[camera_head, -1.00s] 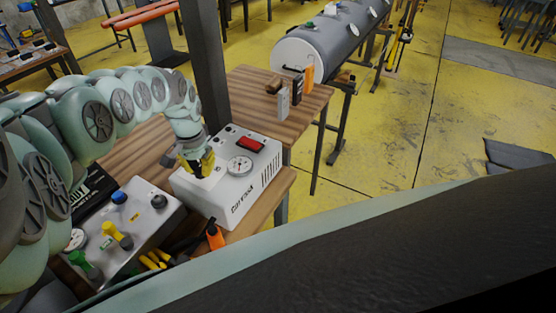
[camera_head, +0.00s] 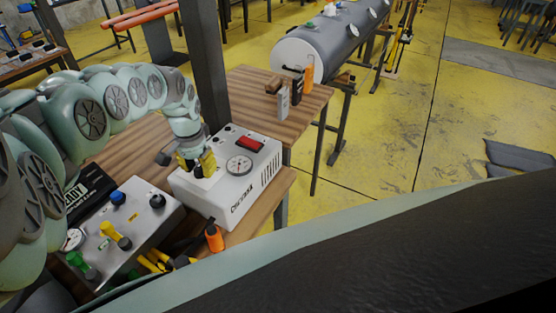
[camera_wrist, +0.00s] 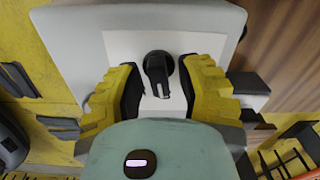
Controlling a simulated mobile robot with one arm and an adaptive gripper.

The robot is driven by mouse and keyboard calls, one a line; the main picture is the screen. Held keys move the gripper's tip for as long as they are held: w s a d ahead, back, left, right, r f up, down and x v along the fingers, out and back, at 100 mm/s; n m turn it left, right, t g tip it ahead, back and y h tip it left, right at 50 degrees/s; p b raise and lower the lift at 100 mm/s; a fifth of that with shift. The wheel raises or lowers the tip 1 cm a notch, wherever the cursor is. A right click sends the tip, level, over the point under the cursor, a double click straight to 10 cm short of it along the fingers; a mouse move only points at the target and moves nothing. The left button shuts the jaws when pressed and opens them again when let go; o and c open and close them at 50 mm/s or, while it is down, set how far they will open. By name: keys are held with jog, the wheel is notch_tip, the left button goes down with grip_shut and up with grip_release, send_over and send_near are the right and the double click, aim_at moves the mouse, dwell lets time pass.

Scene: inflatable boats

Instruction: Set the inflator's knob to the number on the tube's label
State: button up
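The white inflator (camera_head: 238,200) stands on the wooden table, with a round gauge and a red switch on its top. My gripper (camera_head: 203,166) is over the inflator's left part, with its yellow fingers pointing down. In the wrist view, the inflator's black knob (camera_wrist: 158,70) sits on a pale plate between my two open fingers (camera_wrist: 160,88). Gaps show on both sides of the knob, and its grip points toward the bottom of the picture. No numbers are readable around it. The large grey tube (camera_head: 335,38) lies behind at the upper right; I cannot read a label on it.
A grey control box (camera_head: 140,215) with blue, yellow, green and black knobs is left of the inflator. An orange-tipped tool (camera_head: 214,238) lies in front. Small upright blocks (camera_head: 283,103) stand on the table (camera_head: 245,85) near the tube. A dark post (camera_head: 206,65) rises behind my gripper.

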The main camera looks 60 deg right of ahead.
aim_at(198, 166)
jog(key=shift+o, duration=0.6)
jog(key=shift+d+r, duration=0.1)
jog(key=shift+r, duration=0.45)
notch_tip(198, 166, up, 11)
